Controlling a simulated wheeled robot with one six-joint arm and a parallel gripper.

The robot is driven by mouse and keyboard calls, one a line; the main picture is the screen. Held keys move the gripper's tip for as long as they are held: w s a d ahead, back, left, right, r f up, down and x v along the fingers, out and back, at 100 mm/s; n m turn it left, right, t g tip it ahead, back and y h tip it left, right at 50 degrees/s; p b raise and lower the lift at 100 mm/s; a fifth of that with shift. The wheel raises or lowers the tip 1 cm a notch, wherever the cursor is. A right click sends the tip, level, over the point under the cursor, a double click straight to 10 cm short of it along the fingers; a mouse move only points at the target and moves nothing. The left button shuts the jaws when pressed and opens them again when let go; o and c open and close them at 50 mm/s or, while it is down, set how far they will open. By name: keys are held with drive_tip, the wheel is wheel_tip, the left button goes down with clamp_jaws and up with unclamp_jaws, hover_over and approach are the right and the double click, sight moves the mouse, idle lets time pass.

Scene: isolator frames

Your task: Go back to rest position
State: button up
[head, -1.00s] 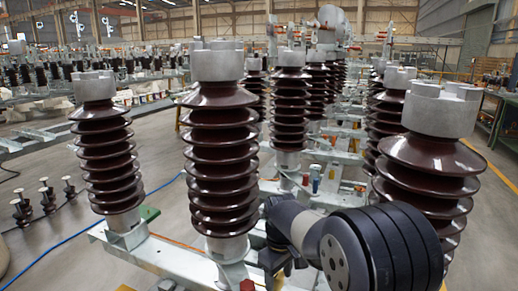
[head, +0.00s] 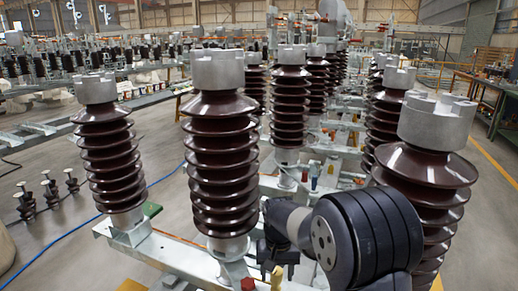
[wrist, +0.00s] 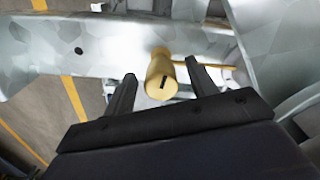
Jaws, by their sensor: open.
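My gripper (wrist: 161,82) is open in the wrist view, its two dark fingers spread. In the head view my gripper (head: 272,258) is low in the middle, partly hidden by my dark arm. The yellow piece (head: 278,277) shows just below it, by the galvanized frame.
Brown ribbed insulators with grey caps stand close around my arm: one left of it (head: 221,150), one right (head: 425,185), one farther left (head: 107,160). A red piece (head: 248,284) is on the frame (head: 168,262).

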drive_tip(key=shift+m, duration=0.8)
